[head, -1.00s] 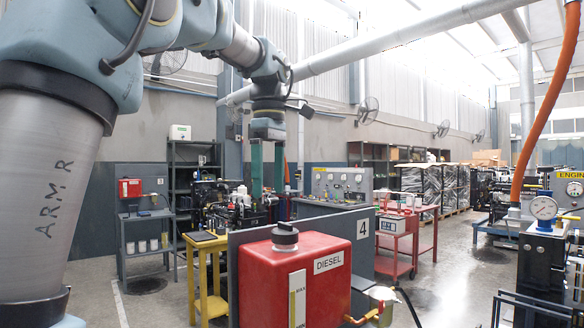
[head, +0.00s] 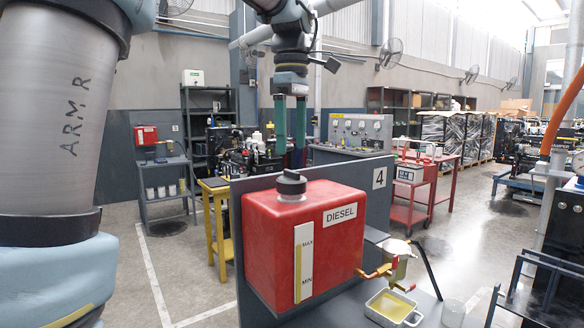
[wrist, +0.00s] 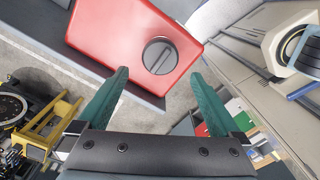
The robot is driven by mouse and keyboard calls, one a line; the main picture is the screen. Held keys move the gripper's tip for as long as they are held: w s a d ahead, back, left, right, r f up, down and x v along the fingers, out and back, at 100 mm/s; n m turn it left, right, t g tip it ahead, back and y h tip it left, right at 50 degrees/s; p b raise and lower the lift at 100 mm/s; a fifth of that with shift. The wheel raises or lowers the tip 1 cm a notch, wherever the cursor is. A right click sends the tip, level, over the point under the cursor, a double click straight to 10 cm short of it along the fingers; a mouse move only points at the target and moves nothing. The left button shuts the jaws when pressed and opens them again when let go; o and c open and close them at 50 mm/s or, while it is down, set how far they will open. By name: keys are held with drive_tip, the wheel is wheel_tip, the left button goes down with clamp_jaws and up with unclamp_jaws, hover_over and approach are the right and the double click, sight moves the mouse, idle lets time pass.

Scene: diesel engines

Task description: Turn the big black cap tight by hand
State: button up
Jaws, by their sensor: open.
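The big black cap (head: 291,183) sits on top of the red diesel tank (head: 330,230), in the middle of the head view. In the wrist view the cap (wrist: 160,55) is round with a raised bar across it, on the red tank top (wrist: 115,25). My gripper (head: 290,165) points down with its two green fingers apart, and in the head view it hangs above and near the cap. In the wrist view my gripper (wrist: 160,85) is open and empty, with the cap beyond the fingertips and roughly centred between them. The fingers do not touch it.
A grey panel marked 4 (head: 379,178) stands behind the tank. A tap with a red handle (head: 385,270) sticks out at the tank's right, above a white tray (head: 394,304). A yellow stand (head: 219,225) is at the left. The air above the tank looks clear.

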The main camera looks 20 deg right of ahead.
sight(292, 177)
wheel_tip(292, 177, down, 4)
drive_tip(key=shift+f+b, duration=0.2)
drive_tip(key=shift+b, duration=0.4)
wheel_tip(292, 177, down, 2)
drive_tip(key=shift+b, duration=1)
drive_tip(key=shift+r, duration=0.1)
drive_tip(key=shift+c, duration=0.2)
clamp_jaws()
